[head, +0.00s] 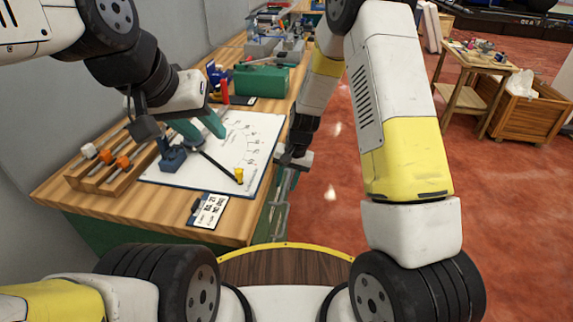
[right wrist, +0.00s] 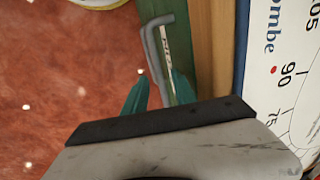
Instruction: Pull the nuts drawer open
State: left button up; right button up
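In the right wrist view, a grey bent bar handle (right wrist: 153,55) stands on a green drawer front (right wrist: 185,50). A pale label beside the bar is too small to read. The teal fingers of my right gripper (right wrist: 158,92) are apart, one on each side of the bar's near end. I cannot tell whether they touch it. In the head view, my right gripper (head: 290,168) is at the bench's right edge, its fingers mostly hidden, above grey handles (head: 282,218) on the bench side. My left gripper (head: 200,128) is open above the white mat.
The wooden bench (head: 100,205) carries the white mat (head: 250,135), a blue device (head: 172,157), a yellow piece (head: 239,175), a wooden rack (head: 110,165), a printed card (head: 209,211) and a green box (head: 262,80).

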grip_shut()
dwell(1.4)
